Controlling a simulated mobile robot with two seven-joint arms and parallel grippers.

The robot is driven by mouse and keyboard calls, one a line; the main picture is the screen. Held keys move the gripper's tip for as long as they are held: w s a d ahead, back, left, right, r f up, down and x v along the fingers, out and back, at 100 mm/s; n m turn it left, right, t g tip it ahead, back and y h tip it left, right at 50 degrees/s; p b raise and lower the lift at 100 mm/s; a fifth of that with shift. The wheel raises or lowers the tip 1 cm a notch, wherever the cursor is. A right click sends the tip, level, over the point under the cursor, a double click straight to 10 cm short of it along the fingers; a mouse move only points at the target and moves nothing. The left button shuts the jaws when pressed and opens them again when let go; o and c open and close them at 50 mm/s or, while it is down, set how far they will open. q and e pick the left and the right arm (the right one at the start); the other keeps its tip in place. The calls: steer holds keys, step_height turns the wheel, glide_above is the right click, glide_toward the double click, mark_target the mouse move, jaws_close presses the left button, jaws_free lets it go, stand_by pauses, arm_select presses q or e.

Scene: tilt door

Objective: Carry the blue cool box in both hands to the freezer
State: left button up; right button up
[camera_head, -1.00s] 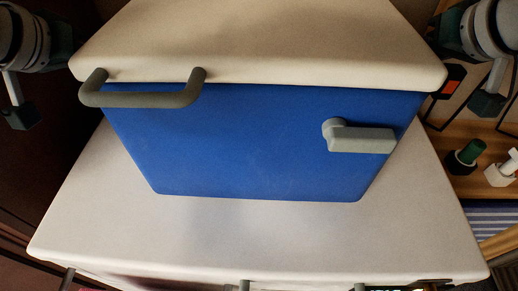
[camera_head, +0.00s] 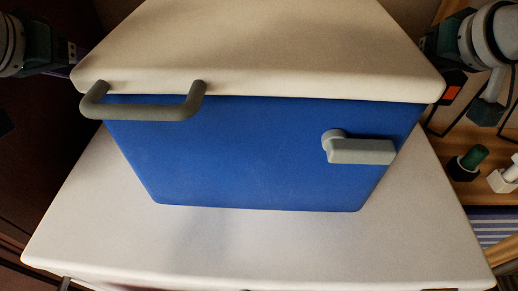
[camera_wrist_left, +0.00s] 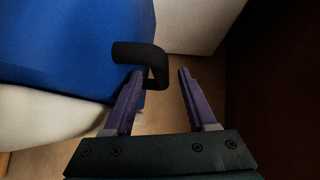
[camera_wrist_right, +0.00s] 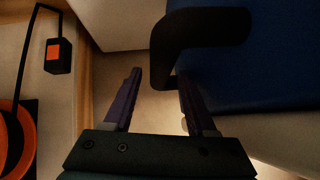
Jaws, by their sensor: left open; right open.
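The blue cool box (camera_head: 250,150) has a cream lid (camera_head: 260,45). Neither is closed on a handle. I cannot identify the freezer.
A wooden shelf (camera_head: 480,188) at the right holds a green-topped bottle (camera_head: 470,158) and a white bottle (camera_head: 505,178). The right wrist view shows an orange ring-shaped thing (camera_wrist_right: 15,135) and a black thing with an orange patch (camera_wrist_right: 58,55). The white surface before the box is clear.

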steer(key=shift+s+r, duration=0.1)
arm_select(q)
steer(key=v, duration=0.9)
arm_select(e)
steer(key=v, duration=1.2)
